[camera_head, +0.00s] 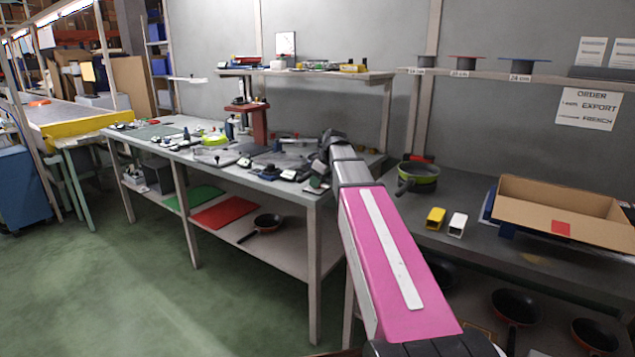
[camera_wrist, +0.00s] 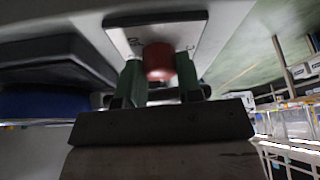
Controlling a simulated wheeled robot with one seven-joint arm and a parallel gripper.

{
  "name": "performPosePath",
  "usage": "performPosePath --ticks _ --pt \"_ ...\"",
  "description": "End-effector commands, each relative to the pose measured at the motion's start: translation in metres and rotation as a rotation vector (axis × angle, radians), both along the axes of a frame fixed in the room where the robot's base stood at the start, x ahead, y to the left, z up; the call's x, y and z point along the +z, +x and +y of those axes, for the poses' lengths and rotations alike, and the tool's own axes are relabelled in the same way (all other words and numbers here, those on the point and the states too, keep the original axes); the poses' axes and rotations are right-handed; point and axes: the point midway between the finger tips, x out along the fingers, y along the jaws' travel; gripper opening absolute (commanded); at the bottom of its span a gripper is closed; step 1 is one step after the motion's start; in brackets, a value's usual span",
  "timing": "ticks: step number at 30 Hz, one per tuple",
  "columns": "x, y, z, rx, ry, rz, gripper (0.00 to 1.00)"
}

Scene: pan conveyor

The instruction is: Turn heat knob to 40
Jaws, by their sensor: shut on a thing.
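The heat knob (camera_wrist: 159,62) is a red round knob on a white plate (camera_wrist: 190,32) in the wrist view. My gripper (camera_wrist: 160,75) has two green fingers, one on each side of the knob, and it is shut on it. The small marks on the plate are too blurred to read, so the knob's setting cannot be told. In the head view my pink arm reaches over the right end of the long bench, and the knob is hidden there.
The long bench (camera_head: 312,197) carries many small parts. A green pan (camera_head: 423,172), yellow and white blocks (camera_head: 457,224) and an open cardboard box (camera_head: 560,205) stand on the right-hand table. A dark block with a blue base (camera_wrist: 50,102) lies left of the fingers in the wrist view.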

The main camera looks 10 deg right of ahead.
Motion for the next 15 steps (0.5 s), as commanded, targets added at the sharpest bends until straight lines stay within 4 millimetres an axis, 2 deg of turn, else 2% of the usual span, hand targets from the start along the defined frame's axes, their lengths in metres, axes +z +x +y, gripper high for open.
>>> performPosePath --ticks 15 --pt "-0.0001 -0.0015 0.0013 -0.361 -0.001 0.000 0.10"
